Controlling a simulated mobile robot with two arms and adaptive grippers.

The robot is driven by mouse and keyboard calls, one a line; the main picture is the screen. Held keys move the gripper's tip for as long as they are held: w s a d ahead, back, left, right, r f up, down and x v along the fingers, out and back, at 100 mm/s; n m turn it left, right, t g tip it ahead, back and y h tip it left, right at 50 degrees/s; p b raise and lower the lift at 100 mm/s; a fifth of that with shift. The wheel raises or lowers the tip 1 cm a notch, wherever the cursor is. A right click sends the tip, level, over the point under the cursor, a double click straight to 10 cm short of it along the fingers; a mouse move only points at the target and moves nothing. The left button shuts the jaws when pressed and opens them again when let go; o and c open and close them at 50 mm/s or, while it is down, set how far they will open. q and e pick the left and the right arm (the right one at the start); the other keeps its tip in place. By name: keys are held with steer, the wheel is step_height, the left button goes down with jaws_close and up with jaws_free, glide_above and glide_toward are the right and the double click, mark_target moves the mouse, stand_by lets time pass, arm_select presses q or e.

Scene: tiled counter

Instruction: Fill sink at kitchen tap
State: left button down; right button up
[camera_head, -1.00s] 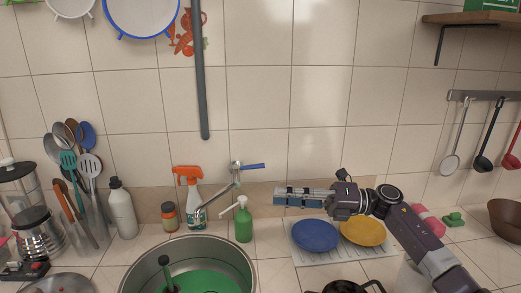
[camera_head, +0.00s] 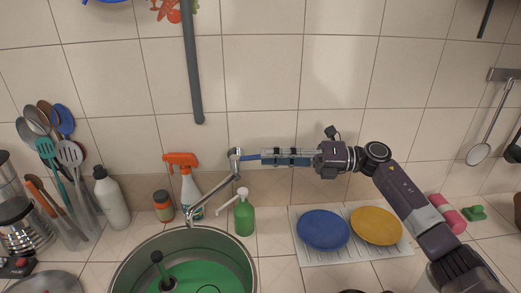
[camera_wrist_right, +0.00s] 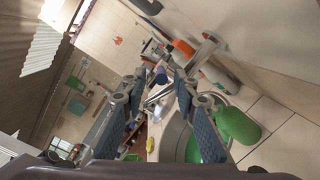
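The metal tap (camera_head: 234,170) stands behind the sink, its spout angled down to the left over the rim. The fingertips overlap the handle's end in the head view; contact is unclear. No water stream shows. My left gripper is out of view.
A green soap bottle (camera_head: 244,218) stands below the handle. A spray bottle (camera_head: 190,190), a spice jar (camera_head: 163,206) and a white bottle (camera_head: 112,200) stand left of the tap. Blue (camera_head: 323,230) and yellow (camera_head: 377,226) plates lie on a white rack at right.

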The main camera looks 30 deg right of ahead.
mark_target(250, 159)
steer(key=shift+p+x, duration=0.5)
steer(key=shift+x, duration=1.05)
steer(key=shift+c, duration=0.4)
steer(key=shift+w+f, duration=0.1)
jaws_close()
